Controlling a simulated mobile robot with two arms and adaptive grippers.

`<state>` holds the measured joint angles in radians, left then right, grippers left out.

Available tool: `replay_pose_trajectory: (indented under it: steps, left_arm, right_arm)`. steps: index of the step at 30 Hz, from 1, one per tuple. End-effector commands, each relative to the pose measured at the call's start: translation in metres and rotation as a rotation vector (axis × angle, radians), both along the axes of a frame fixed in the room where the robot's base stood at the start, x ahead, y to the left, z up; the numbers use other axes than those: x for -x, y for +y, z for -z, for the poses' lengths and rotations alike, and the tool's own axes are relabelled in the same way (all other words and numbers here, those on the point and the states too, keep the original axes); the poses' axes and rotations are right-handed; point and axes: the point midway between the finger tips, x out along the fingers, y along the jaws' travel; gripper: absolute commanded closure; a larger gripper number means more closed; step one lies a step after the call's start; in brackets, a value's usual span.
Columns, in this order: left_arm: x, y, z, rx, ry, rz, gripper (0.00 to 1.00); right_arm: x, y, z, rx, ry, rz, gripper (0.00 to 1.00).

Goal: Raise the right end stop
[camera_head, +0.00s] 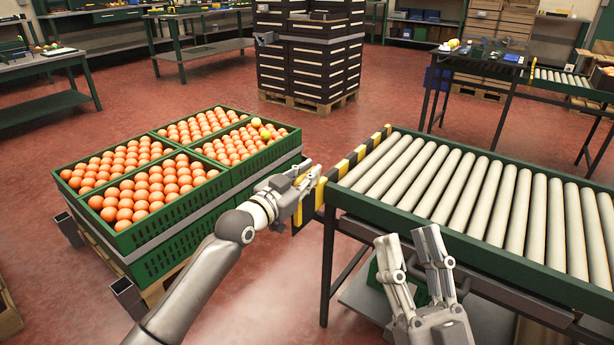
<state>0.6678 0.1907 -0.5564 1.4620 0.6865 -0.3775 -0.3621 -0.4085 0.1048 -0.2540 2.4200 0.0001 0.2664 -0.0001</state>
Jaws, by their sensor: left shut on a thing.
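A black-and-yellow striped end stop (352,159) runs across the left end of the near roller conveyor (450,235). Its top edge shows at about the height of the rollers or slightly above; how far it is raised is hard to tell. My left gripper (312,181) is at the near end of this stop, with its fingers closed on it; the fingers partly hide the grasped part. My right gripper (411,240) is open and empty, in front of the conveyor's near side rail, fingers pointing up and away.
The rollers are empty. A second conveyor (562,78) and a dark table (487,58) stand at the back right.

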Motion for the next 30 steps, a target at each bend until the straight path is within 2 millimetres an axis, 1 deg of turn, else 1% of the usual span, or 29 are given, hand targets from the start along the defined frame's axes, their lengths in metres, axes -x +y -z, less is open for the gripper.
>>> replay_pose_trajectory:
  steps: [1, 6, 10, 15, 23, 30]
  left_arm:
    - [0.0, 0.001, -0.008, 0.003, -0.007, -0.002, 1.0]
    - [0.0, 0.001, -0.016, 0.003, -0.008, -0.001, 1.0]
    - [0.0, 0.001, -0.022, 0.003, -0.008, -0.001, 1.0]
    - [0.0, 0.001, -0.03, 0.005, -0.008, -0.002, 1.0]
    - [0.0, 0.001, -0.042, 0.003, -0.01, -0.002, 1.0]
    - [0.0, 0.0, -0.051, 0.002, -0.009, -0.001, 1.0]
  right_arm:
    - [-0.006, 0.0, 0.005, 0.015, 0.049, 0.003, 0.6]
    - [-0.023, 0.001, 0.031, 0.062, 0.216, 0.012, 0.6]
    - [-0.032, 0.0, 0.053, 0.098, 0.344, 0.019, 0.6]
    - [-0.039, -0.002, 0.084, 0.143, 0.515, 0.029, 0.6]
    - [-0.037, -0.01, 0.134, 0.21, 0.773, 0.044, 0.6]
    - [-0.022, -0.02, 0.176, 0.267, 1.005, 0.056, 0.6]
